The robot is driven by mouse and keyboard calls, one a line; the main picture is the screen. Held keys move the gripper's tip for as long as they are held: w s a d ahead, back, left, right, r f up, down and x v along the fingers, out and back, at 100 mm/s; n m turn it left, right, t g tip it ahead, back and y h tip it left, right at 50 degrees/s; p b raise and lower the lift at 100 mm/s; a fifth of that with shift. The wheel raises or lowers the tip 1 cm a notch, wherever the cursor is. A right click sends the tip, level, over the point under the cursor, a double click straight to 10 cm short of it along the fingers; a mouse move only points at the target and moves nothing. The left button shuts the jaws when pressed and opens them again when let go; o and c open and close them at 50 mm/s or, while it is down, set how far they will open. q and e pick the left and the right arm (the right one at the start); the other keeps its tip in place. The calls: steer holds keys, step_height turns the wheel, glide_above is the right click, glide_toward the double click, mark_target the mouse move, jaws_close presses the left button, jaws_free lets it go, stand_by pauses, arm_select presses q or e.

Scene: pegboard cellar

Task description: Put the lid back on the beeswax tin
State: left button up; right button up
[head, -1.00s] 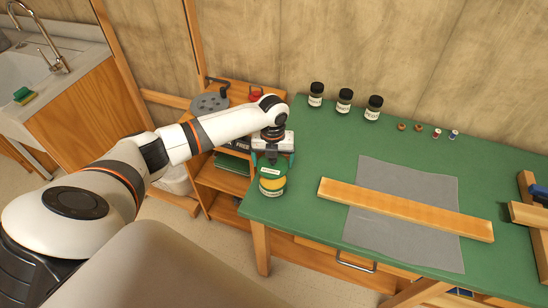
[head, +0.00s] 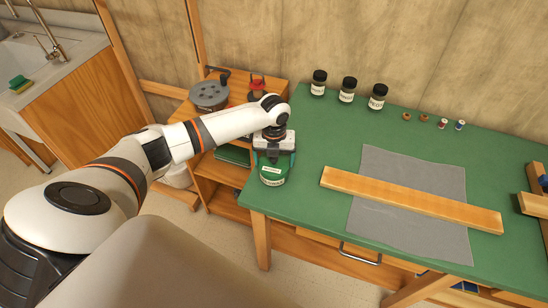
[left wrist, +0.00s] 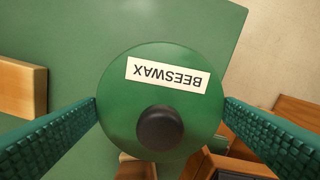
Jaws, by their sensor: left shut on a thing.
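The beeswax tin's lid is a green disc with a black knob and a white BEESWAX label; it fills the middle of the left wrist view (left wrist: 195,110). My left gripper (head: 273,161) is shut on the lid, one finger on each side of its rim. The green beeswax tin (head: 271,182) stands at the left end of the green bench, directly beneath the gripper. The lid is down at the tin's top, with no yellow wax showing between them; whether it is fully seated I cannot tell. In the wrist view the lid hides the tin. My right gripper is out of view.
A wooden plank (head: 410,200) lies across a grey cloth (head: 400,165) on the green bench (head: 315,145). Several small jars and spools line the back. A wooden shelf (head: 215,172) stands left of the bench. Bare bench lies right of the tin.

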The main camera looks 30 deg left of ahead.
arm_select(q)
steer(key=shift+p, duration=0.5)
stand_by(0.8)
steer(key=shift+f, duration=0.15)
stand_by(0.9)
steer(key=shift+p, duration=0.3)
stand_by(0.4)
steer(key=o, duration=0.7)
steer(key=shift+r+p, duration=3.35)
steer(key=shift+r, duration=0.2)
